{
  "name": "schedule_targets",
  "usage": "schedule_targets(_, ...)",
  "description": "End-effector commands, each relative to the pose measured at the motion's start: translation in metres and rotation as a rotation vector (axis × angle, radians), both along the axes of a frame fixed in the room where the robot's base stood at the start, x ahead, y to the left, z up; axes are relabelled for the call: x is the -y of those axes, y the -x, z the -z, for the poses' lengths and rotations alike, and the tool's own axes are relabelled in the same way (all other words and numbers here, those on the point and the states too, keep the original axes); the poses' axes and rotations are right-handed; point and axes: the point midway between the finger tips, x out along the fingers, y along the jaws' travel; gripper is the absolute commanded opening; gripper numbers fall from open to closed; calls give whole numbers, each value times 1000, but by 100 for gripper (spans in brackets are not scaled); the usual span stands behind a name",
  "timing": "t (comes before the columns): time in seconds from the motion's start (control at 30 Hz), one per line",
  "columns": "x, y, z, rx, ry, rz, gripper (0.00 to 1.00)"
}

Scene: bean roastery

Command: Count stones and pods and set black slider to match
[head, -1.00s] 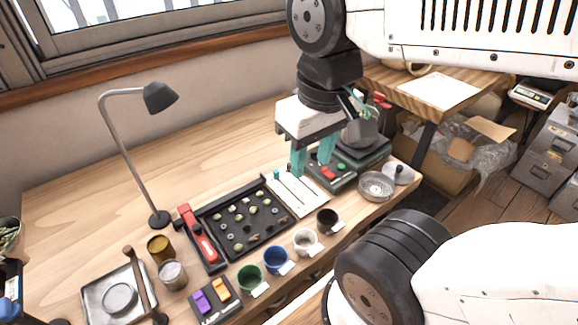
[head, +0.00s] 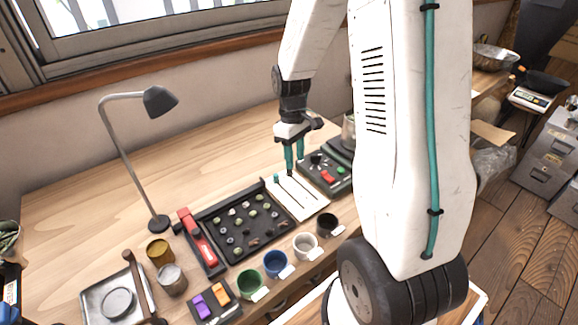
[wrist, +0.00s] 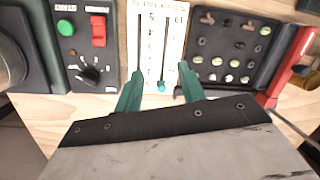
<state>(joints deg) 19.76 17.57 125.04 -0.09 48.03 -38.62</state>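The white slider board (head: 298,198) has two long slots and printed numbers, and it also shows in the wrist view (wrist: 151,42). A teal knob (head: 277,178) sits at its far end; in the wrist view the teal knob (wrist: 161,87) lies between my fingers. My gripper (head: 295,171) is open above the board's far end, fingers pointing down. A small dark tip (head: 290,174) shows just under the fingers, perhaps the black slider; the fingers partly hide it. The black tray (head: 265,238) holds several pale green pieces and dark pieces, too small to sort surely.
A control box (head: 338,187) with red and green buttons stands right of the board. A red-handled tool (head: 203,242) lies left of the tray. Several cups, including a blue one (head: 275,263), line the front. A lamp (head: 158,222) stands behind. The back-left table is clear.

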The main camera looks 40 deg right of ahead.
Motion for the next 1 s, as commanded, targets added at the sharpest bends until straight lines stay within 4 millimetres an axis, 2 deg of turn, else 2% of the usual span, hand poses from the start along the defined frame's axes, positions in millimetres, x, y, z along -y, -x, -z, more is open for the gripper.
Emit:
schedule_targets(0.03,9,-11,16,13,-7,-51,40)
schedule_targets(0.13,24,-38,35,74,-8,-194,40)
schedule_targets(0.2,29,-55,32,128,5,-288,40)
schedule_targets(0.3,34,-67,29,175,21,-387,40)
schedule_targets(0.47,34,-69,33,188,21,-455,40)
schedule_targets(0.8,33,-68,84,184,19,-456,40)
schedule_targets(1.0,34,-68,103,185,20,-455,40)
